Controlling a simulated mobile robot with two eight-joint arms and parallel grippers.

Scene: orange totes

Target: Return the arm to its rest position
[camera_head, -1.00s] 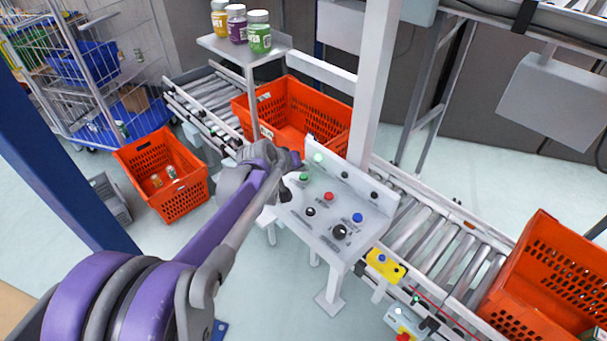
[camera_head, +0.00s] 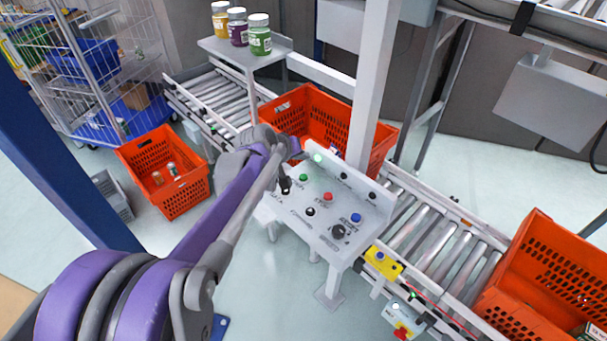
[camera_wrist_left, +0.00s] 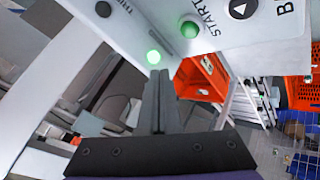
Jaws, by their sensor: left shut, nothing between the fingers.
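My left arm (camera_head: 225,222) comes in from the lower left and reaches over the left end of the control panel (camera_head: 328,215). My left gripper (camera_head: 286,184) is at the panel's left end, near the green button (camera_head: 304,178). In the left wrist view the left gripper (camera_wrist_left: 160,82) has its two dark fingers together with nothing between them. The green START button (camera_wrist_left: 190,29) and a lit green lamp (camera_wrist_left: 154,57) show just beyond the fingertips; I cannot tell if they touch. My right gripper is not in view.
An orange tote (camera_head: 313,112) sits on the roller conveyor (camera_head: 440,228) behind the panel. Another tote (camera_head: 545,265) is at the right, and one (camera_head: 165,172) stands on the floor at left. Jars (camera_head: 238,27) stand on a shelf. A post (camera_head: 374,85) rises behind the panel.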

